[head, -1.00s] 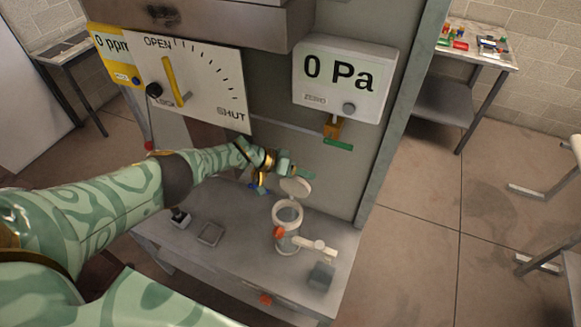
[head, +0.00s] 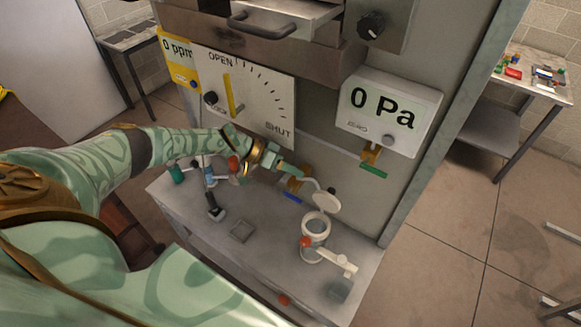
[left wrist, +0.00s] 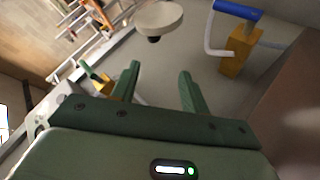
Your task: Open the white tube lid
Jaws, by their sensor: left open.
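The white tube (head: 314,240) stands upright on the grey bench, its round mouth uncovered. Its white lid (head: 327,201) is swung up and tilted back at the tube's far side. My left gripper (head: 303,172) is open and empty, up and to the left of the lid and apart from it. In the left wrist view, the two green fingers (left wrist: 160,90) are spread with nothing between them. A pale disc that looks like the lid (left wrist: 158,15) shows beyond them at the top. My right gripper is not in view.
A gauge reading 0 Pa (head: 388,112) and a green-handled valve (head: 373,171) are on the panel above. A blue-handled yellow valve (left wrist: 238,45) shows in the wrist view.

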